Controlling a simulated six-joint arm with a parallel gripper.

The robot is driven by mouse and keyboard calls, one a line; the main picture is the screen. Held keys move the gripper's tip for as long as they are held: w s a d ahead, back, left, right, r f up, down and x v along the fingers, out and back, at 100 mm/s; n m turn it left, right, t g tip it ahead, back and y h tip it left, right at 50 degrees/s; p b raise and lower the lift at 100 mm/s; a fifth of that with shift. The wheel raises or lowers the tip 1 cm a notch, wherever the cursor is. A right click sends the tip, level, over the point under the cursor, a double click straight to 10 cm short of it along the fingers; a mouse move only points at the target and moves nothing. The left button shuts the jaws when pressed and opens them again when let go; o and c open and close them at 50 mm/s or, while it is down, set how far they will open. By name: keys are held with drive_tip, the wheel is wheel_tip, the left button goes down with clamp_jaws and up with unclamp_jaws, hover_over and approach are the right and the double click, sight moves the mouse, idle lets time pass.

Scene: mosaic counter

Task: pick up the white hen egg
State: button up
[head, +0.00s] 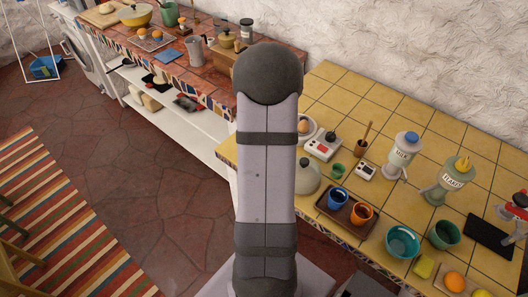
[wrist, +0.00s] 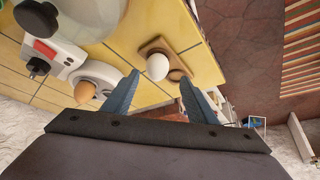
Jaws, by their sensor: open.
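The white hen egg (wrist: 157,66) shows in the wrist view, upright on a small wooden holder (wrist: 152,46) near the edge of the yellow tiled counter. A round hollow beside it in the holder looks empty. My gripper (wrist: 159,78) is open, with its two blue-grey fingers on either side of the egg in the picture. I cannot tell how far the fingertips are from the egg. In the head view my own arm hides the gripper, the white egg and the holder.
A brown egg (wrist: 84,90) sits in a white round dish (wrist: 112,78) left of my gripper. It also shows in the head view (head: 303,126). A white device (head: 322,145) and a pale domed object (head: 307,176) stand close by. Red floor lies beyond the counter edge.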

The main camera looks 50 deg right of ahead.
drive_tip(key=b+x, duration=0.1)
drive_tip(key=x, duration=0.1)
drive_tip(key=b+x, duration=0.1)
drive_tip(key=x, duration=0.2)
drive_tip(key=shift+s+d, duration=0.15)
drive_tip(key=shift+s, duration=0.1)
drive_tip(key=shift+c, duration=0.3)
drive_tip(key=c, duration=0.8)
